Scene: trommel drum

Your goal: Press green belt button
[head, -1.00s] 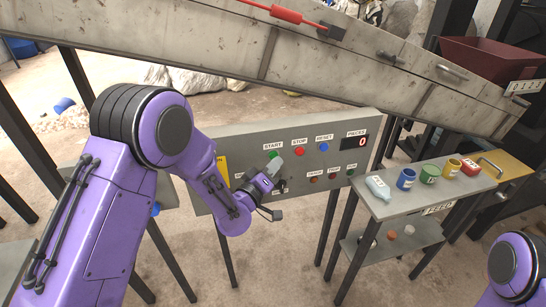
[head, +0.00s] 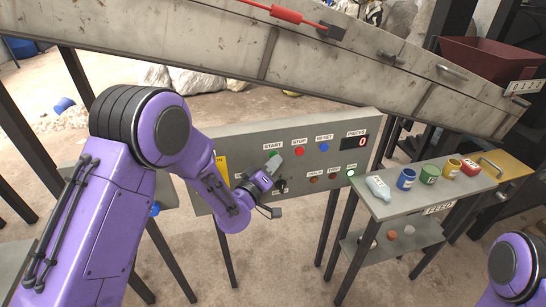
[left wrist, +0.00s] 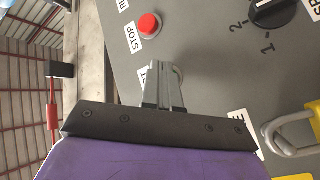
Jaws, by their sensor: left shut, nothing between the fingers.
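The green button (head: 273,153) under the START label sits at the left of the grey panel's upper row in the head view. Only a bit of its green shows there. My left gripper (head: 273,163) is shut and empty, with its fingertips at the button, touching it or very close. In the left wrist view the shut fingers (left wrist: 163,82) point at the panel and hide the green button. Part of a round grey collar shows beside the tips. The START label is partly covered. My right gripper is out of view.
The red STOP button (head: 299,151) and blue RESET button (head: 324,147) are to the right of START. A selector knob (left wrist: 272,12) and a yellow padlock (left wrist: 290,138) are also on the panel. A feed table (head: 412,197) with a bottle and cans stands right.

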